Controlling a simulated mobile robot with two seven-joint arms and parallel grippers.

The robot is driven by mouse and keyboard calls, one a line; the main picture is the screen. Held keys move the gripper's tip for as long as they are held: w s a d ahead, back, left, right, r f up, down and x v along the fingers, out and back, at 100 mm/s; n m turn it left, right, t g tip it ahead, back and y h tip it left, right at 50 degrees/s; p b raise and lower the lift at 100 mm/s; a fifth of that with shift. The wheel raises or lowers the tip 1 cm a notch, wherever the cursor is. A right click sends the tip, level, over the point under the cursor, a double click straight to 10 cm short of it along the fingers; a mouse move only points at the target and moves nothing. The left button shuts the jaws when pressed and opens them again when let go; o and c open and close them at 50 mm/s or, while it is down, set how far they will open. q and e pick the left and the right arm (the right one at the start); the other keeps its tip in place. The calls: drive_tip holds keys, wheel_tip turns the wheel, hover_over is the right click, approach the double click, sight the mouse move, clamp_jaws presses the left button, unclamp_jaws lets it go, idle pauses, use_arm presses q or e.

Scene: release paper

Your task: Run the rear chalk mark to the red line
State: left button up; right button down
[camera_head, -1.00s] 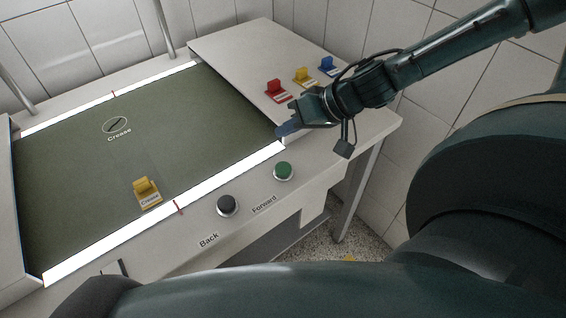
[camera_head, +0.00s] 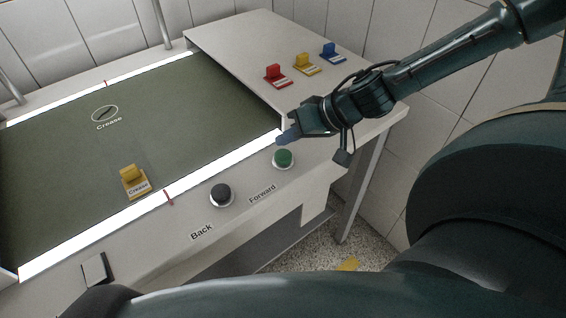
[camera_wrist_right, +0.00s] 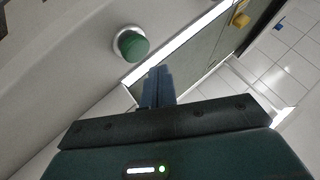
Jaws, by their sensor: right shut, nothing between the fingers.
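The green sheet (camera_head: 60,140) carries a circled dark mark labelled Crease (camera_head: 104,112) toward its rear. A short red line (camera_head: 106,83) crosses the rear white edge strip, close behind and about level with the mark. The green Forward button (camera_head: 283,158) and black Back button (camera_head: 220,195) are on the front ledge. My right gripper (camera_head: 287,138) is shut and empty, just behind the green button. In the right wrist view its fingertips (camera_wrist_right: 158,72) are beside the button (camera_wrist_right: 132,45). My left gripper is not in view.
Red (camera_head: 275,75), yellow (camera_head: 305,63) and blue (camera_head: 332,52) tabs stand on the white side surface at right. The tiled wall stands behind.

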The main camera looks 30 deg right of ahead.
sight(283, 157)
drive_tip(key=shift+f+b, duration=0.35)
drive_tip(key=shift+f, duration=0.4)
use_arm(q)
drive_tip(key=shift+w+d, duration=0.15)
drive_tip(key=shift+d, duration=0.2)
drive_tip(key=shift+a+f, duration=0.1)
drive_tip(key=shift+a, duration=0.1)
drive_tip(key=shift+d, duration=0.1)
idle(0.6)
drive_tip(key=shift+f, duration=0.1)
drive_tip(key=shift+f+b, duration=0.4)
drive_tip(key=shift+b, duration=0.1)
use_arm(e)
drive_tip(key=shift+f, duration=0.45)
